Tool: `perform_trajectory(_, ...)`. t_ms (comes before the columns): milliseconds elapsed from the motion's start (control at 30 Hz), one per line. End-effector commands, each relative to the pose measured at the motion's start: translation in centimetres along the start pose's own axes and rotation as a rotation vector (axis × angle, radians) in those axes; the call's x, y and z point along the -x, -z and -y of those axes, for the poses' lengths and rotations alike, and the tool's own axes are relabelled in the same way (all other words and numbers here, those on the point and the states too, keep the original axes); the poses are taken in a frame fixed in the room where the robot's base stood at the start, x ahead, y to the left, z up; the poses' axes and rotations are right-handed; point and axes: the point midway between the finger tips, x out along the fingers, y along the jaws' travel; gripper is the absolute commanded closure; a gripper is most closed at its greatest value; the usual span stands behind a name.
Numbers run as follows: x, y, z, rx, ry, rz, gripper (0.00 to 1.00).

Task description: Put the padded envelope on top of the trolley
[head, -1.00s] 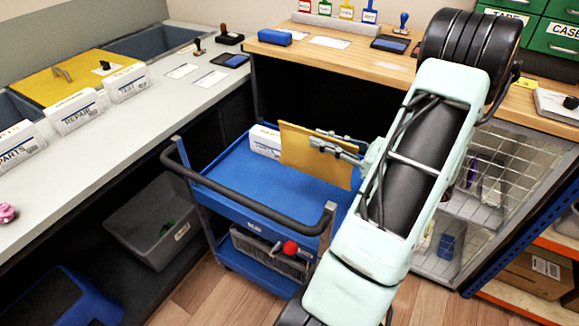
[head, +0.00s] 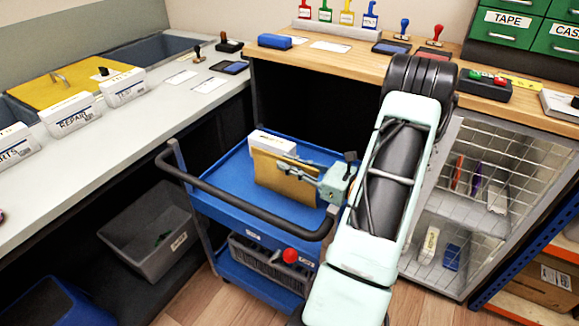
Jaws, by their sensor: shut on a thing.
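The padded envelope (head: 272,173) is a flat tan-yellow packet in the head view, held upright. My gripper (head: 312,171) is shut on its upper right part. The envelope is over the blue top of the trolley (head: 228,180); I cannot tell whether its lower edge touches the surface. The trolley has a dark push handle at the front. A white box (head: 273,141) stands on the trolley top just behind the envelope and is partly hidden by it.
A grey counter (head: 150,125) with white labelled boxes runs along the left. A wooden bench (head: 340,58) with stamps stands behind. A wire-fronted cabinet (head: 480,190) is at the right. The trolley's lower shelf holds a grey basket (head: 262,262). The trolley top's left part is clear.

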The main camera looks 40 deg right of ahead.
Motion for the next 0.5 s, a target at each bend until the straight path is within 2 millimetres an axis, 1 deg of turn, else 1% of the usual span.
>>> perform_trajectory(167,0.00,-0.20,0.02,0.002,0.000,0.002,1.00)
perform_trajectory(267,0.01,0.11,0.01,0.001,0.000,0.002,1.00)
perform_trajectory(300,0.02,0.21,0.01,0.001,0.000,0.000,0.84)
perform_trajectory(433,0.02,0.11,0.01,0.001,0.000,0.000,0.70)
perform_trajectory(467,0.03,0.11,0.01,0.001,0.000,0.000,0.68)
perform_trajectory(500,0.03,0.11,0.00,0.001,0.000,0.000,0.68)
